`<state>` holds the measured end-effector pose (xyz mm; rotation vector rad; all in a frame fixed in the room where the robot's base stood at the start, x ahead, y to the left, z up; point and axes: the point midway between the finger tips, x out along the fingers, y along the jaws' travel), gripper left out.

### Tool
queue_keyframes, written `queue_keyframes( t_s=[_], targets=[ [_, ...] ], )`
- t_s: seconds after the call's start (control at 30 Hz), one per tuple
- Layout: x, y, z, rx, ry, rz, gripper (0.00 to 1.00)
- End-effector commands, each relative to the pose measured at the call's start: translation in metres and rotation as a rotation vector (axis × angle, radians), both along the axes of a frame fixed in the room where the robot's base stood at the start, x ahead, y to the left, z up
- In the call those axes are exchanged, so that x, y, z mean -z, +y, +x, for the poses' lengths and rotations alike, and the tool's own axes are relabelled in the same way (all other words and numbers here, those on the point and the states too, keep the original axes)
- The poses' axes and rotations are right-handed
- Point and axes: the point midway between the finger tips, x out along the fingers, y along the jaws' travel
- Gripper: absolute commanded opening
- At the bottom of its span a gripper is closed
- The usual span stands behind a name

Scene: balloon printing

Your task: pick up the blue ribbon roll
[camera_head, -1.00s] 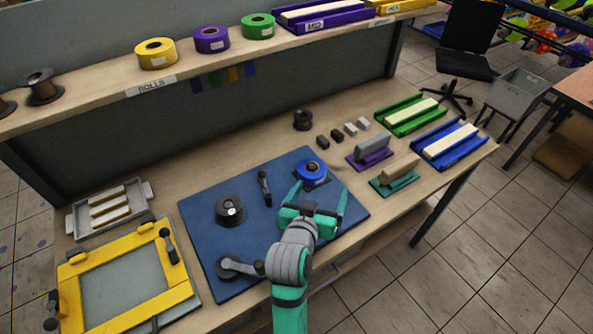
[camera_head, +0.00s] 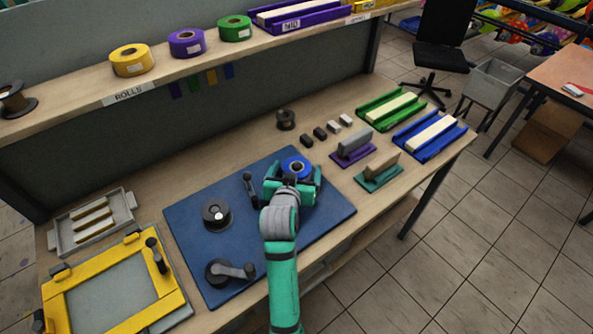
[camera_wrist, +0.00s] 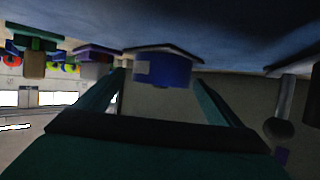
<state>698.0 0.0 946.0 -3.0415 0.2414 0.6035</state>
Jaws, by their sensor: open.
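The blue ribbon roll (camera_head: 296,164) sits at the right part of the dark blue mat (camera_head: 232,262) on the workbench. My gripper (camera_head: 294,174) is open, with its two green fingers on either side of the roll in the head view and its palm in front. In the wrist view, which is upside down, the blue roll (camera_wrist: 165,72) with a pale label stands between the spread fingers of my gripper (camera_wrist: 160,84). I cannot tell whether either finger touches it. The gripper hides the roll's near side in the head view.
A black spool (camera_head: 217,213), a crank handle (camera_head: 229,271) and an upright dark handle (camera_head: 250,187) stand on the mat to the left. A purple-based stamp (camera_head: 352,149) and a green-based stamp (camera_head: 379,172) are to the right. The yellow frame (camera_head: 65,274) lies far left.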

Motion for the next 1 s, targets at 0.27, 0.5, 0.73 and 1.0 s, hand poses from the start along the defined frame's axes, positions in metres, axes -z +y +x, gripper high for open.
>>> queue_keyframes(
  t_s=[0.27,0.5,0.73,1.0],
  targets=[
    [0.007,-0.002,0.016,-0.002,0.000,0.000,0.88],
    [0.007,-0.001,0.016,-0.002,0.001,0.000,0.67],
    [0.007,-0.001,0.016,-0.002,0.000,0.000,0.42],
    [-0.004,-0.002,0.016,-0.001,-0.002,-0.001,0.42]
  ],
)
